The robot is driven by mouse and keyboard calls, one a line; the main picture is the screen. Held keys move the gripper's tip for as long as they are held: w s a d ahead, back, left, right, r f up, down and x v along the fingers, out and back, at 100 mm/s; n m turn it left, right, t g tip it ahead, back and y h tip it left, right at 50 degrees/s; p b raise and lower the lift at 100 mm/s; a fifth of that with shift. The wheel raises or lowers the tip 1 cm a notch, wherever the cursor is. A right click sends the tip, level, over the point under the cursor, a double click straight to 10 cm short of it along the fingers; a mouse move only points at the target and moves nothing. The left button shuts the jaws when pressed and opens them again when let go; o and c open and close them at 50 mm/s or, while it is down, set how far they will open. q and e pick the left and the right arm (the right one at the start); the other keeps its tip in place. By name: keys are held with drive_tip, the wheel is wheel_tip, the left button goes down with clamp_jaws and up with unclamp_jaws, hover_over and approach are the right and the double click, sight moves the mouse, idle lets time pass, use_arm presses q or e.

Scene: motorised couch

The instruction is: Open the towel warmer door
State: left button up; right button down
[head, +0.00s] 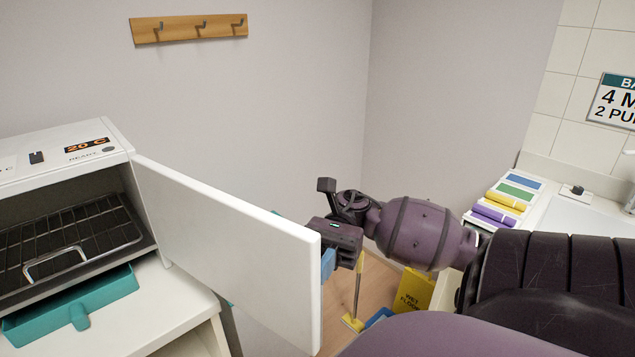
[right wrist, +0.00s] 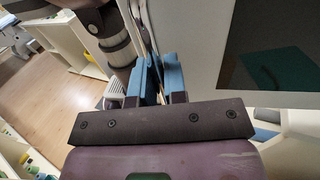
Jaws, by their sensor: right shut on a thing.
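The towel warmer (head: 60,165) is a white box at the left of the head view, with an orange "20 C" display. Its white door (head: 235,240) stands wide open, swung out to the right, with its inner face towards me. My right gripper (head: 328,262) is at the door's free edge, its blue fingers partly hidden behind it. In the right wrist view the blue fingers (right wrist: 160,75) are closed on a thin bar, the door handle, beside the pale door front. The handle is hidden in the head view. My left gripper is not in view.
Inside the warmer is a wire rack (head: 70,240); a teal tray (head: 75,308) sits below it on the white cabinet. A yellow wet-floor sign (head: 415,290) stands on the floor at the back. Rolled towels (head: 500,205) lie by the sink at right.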

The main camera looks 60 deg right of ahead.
idle(0.3)
drive_tip(key=c, duration=1.2)
unclamp_jaws()
drive_tip(key=shift+d, duration=0.1)
drive_tip(key=w+d+b, duration=0.1)
drive_tip(key=w+d, duration=0.1)
drive_tip(key=d, duration=0.8)
drive_tip(key=shift+d+b, duration=0.25)
drive_tip(key=shift+b, duration=0.05)
